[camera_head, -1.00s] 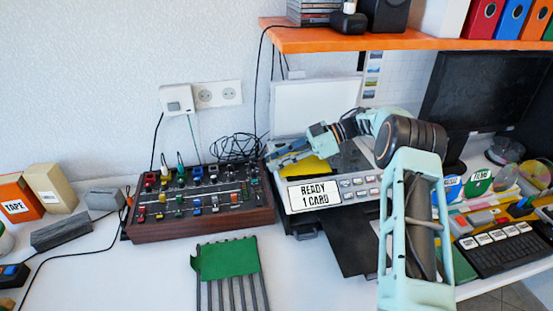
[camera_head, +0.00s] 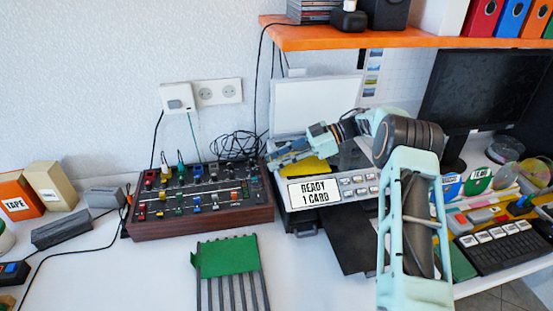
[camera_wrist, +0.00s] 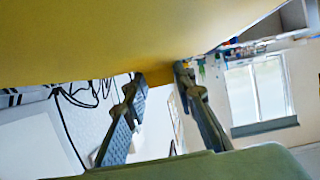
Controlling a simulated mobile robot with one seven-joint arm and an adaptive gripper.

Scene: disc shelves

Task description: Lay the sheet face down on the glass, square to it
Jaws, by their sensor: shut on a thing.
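The sheet is yellow and shows in the head view (camera_head: 310,169) as a small patch under my gripper, over the copier's top. In the wrist view the sheet (camera_wrist: 110,40) fills the upper part, and its edge runs between the two fingers. My gripper (camera_head: 276,158) reaches left over the copier and is shut on the sheet; its fingers also show in the wrist view (camera_wrist: 155,85). The copier (camera_head: 331,190) has its pale lid (camera_head: 317,103) raised. The glass is mostly hidden by the sheet and arm. I cannot tell whether the sheet touches it, or which face is down.
A wood-sided mixer (camera_head: 200,203) stands close left of the copier. An orange shelf (camera_head: 400,39) hangs above. A monitor (camera_head: 480,100) and a crowded bench of cases and discs stand right.

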